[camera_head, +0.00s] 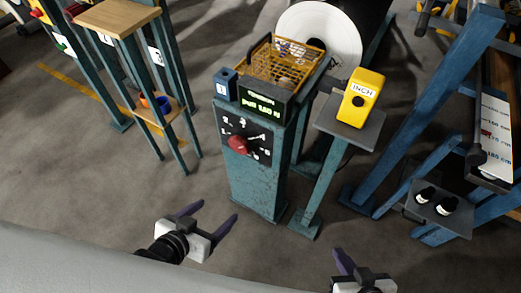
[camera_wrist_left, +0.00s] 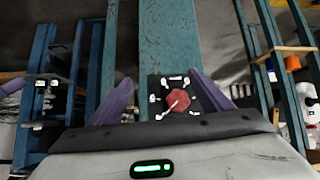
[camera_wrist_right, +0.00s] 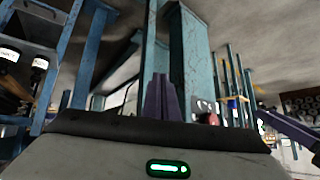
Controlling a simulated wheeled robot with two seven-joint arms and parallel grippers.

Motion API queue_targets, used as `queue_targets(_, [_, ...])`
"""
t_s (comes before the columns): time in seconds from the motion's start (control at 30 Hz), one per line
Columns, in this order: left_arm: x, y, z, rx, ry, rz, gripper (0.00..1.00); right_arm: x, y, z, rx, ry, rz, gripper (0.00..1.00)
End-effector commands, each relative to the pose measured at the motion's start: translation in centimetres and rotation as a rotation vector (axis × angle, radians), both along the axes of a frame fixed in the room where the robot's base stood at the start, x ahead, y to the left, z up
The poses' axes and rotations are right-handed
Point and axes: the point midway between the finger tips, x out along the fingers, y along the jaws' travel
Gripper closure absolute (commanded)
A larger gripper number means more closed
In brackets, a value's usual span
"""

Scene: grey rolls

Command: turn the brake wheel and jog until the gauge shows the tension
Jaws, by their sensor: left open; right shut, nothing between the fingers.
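The red brake wheel (camera_head: 237,144) sits on a black numbered dial plate on the front of a teal post. A small display with green text (camera_head: 262,106) is above it; its text is too small to read surely. A yellow box marked INCH (camera_head: 362,95) stands on a grey-topped stand to the right. My left gripper (camera_head: 217,212) is open and empty, below and in front of the wheel. In the left wrist view the wheel (camera_wrist_left: 178,100) shows between its fingers, apart from them. My right gripper (camera_head: 342,258) is shut and empty, low and right of the post.
A yellow wire basket (camera_head: 284,62) sits atop the post, before a large white roll (camera_head: 320,30). A scale board (camera_head: 495,135) with a pointer hangs on the blue frame at right. A wooden-topped stand (camera_head: 115,17) is at left. The floor before the post is clear.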

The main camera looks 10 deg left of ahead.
Motion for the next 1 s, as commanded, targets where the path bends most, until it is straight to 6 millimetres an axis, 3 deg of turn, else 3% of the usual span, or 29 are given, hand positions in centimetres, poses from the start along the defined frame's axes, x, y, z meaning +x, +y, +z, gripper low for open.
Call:
queue_targets(0.03, [2.7,0.7,-1.1,0.000,-0.059,-0.017,0.26,0.2,0.2,-2.7,0.003,-0.005,0.003,1.00])
queue_targets(0.1, [5.7,1.3,-0.4,-0.005,-0.130,-0.040,0.26,0.4,0.5,-4.0,0.007,-0.007,0.008,1.00])
queue_targets(0.2, [9.1,1.9,1.1,-0.013,-0.216,-0.072,0.26,0.7,1.0,-5.2,0.014,-0.015,0.018,1.00])
queue_targets(0.3, [11.2,2.1,2.6,-0.018,-0.275,-0.097,0.26,0.9,1.4,-5.7,0.019,-0.022,0.026,1.00])
queue_targets(0.5, [13.5,1.8,3.6,-0.024,-0.312,-0.112,0.26,0.6,1.4,-5.8,0.019,-0.019,0.031,1.00])
queue_targets(1.0, [20.5,-0.9,0.4,-0.023,-0.308,-0.110,0.26,0.8,1.2,-6.9,0.027,-0.030,0.026,1.00])
